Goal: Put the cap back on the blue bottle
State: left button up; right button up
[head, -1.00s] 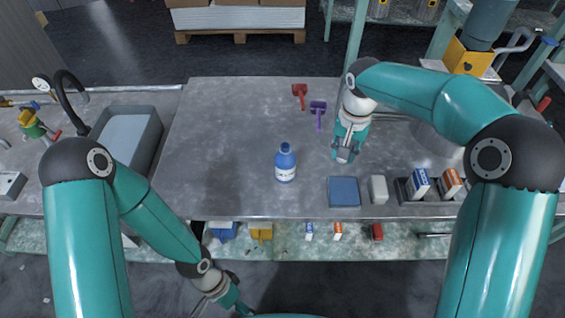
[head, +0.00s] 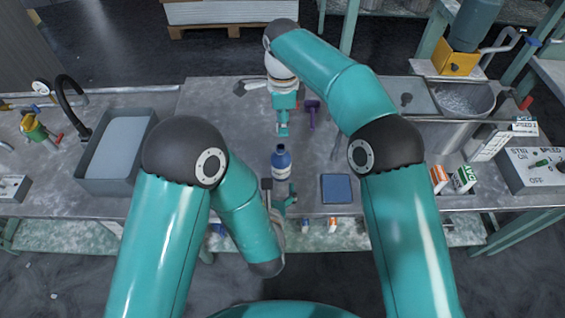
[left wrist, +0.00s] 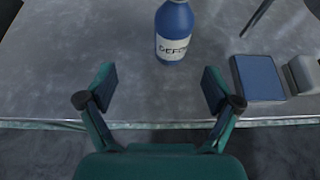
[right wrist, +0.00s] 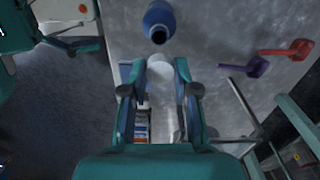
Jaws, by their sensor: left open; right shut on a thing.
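The blue bottle (head: 281,162) stands upright on the grey table with a white label. In the right wrist view its dark open mouth shows on the blue bottle (right wrist: 158,20). My right gripper (head: 283,131) is above and behind the bottle, pointing down. It is shut on a pale round thing (right wrist: 160,68), which looks like the cap, held apart from the bottle. My left gripper (left wrist: 160,88) is open and empty at the table's front edge, its fingers short of the bottle (left wrist: 174,32). In the head view the left gripper (head: 279,193) is just in front of the bottle.
A blue pad (head: 337,188) lies right of the bottle, with a pale block (left wrist: 304,74) beside it. A purple scoop (head: 313,110) and a red scoop (right wrist: 286,49) lie behind. A grey tub (head: 148,135) stands left; the table between it and the bottle is clear.

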aim_at(280, 166)
jog(key=shift+a, duration=0.2)
pick_arm(q)
jog(key=shift+w+d+r+m+t+h, duration=0.1)
jog(key=shift+d+r+m+t+h, duration=0.2)
jog(key=shift+d+r+h, duration=0.35)
jog(key=shift+d+f, duration=0.1)
jog(key=shift+f, duration=0.05)
jog(key=x, duration=1.2)
jog(key=shift+a+f, duration=0.1)
jog(key=shift+a, duration=0.1)
grip_shut()
pick_arm(e)
jog(key=shift+f, duration=2.4)
jog(key=shift+f, duration=0.1)
jog(key=shift+f, duration=0.8)
